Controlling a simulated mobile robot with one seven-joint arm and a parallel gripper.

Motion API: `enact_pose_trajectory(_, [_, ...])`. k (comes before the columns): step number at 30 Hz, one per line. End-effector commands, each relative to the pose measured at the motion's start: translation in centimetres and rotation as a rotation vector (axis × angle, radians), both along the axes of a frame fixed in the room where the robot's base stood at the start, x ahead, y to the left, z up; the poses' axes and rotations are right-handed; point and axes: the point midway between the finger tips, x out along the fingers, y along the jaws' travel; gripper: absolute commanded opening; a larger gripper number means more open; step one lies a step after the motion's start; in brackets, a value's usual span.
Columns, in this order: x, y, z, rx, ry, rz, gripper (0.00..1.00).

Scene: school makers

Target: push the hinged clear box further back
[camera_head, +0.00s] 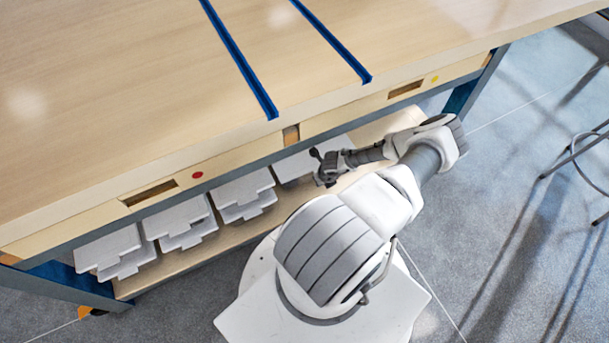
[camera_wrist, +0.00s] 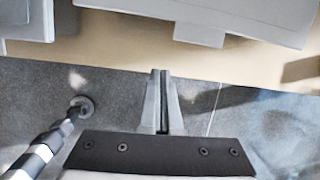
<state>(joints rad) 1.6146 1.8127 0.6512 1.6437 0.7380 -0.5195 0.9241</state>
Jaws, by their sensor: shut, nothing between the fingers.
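Several pale grey boxes stand on the lower shelf under the workbench; they look opaque here, and I cannot tell which is the hinged clear box. The rightmost one (camera_head: 307,161) is partly hidden behind my gripper (camera_head: 322,168). My gripper is at the shelf's front side, close to this box. In the wrist view my gripper (camera_wrist: 161,75) has its fingers together with nothing between them. A pale grey box (camera_wrist: 245,14) is beyond the fingertips at the top right, apart from them in the picture. Any hinge is not visible.
The wooden shelf edge (camera_wrist: 130,52) lies between the fingertips and the boxes. The workbench top (camera_head: 120,90) overhangs the shelf, with drawers along its front. Another grey box (camera_wrist: 28,20) is at the upper left. A metal stool (camera_head: 580,150) stands far right; the floor between is clear.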

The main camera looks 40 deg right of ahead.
Motion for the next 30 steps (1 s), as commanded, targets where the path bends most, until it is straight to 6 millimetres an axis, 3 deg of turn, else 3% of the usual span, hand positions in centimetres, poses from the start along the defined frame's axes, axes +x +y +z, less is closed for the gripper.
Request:
enact_pose_trajectory(5, [0.8,0.6,-1.4,0.018,-0.007,-0.012,0.0])
enact_pose_trajectory(18, [3.2,-0.1,-10.2,0.016,-0.006,-0.011,0.0])
enact_pose_trajectory(24, [6.0,-1.0,-9.9,0.014,-0.007,-0.009,0.0])
enact_pose_trajectory(30, [7.0,-1.3,-9.6,0.014,-0.007,-0.009,0.0])
